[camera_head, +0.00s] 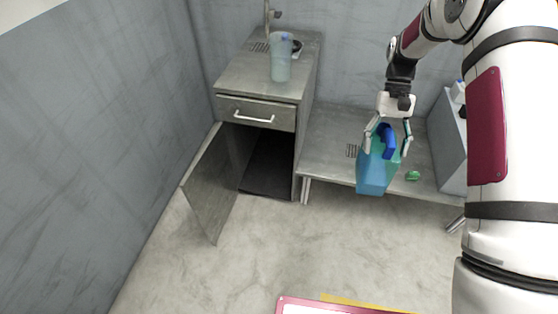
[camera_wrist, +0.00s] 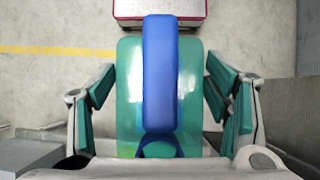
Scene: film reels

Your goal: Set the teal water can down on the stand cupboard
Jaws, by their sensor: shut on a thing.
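The teal water can (camera_head: 374,174) has a blue handle and hangs in my gripper (camera_head: 388,135) over the front edge of the low bench. In the wrist view the can (camera_wrist: 130,95) fills the middle, with its blue handle (camera_wrist: 160,75) running down between the fingers. My gripper (camera_wrist: 160,105) is shut on it, one finger on each side. The stand cupboard (camera_head: 262,85) is the taller grey unit to the left, with a drawer and an open door (camera_head: 212,182) below. A translucent teal pitcher (camera_head: 281,60) stands on its top.
A tap (camera_head: 270,14) and a small dark item (camera_head: 297,46) are at the back of the cupboard top. The low bench (camera_head: 325,150) bears a small green object (camera_head: 412,175). A grey box-like unit (camera_head: 448,140) stands at right. The cupboard top's front left is clear.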

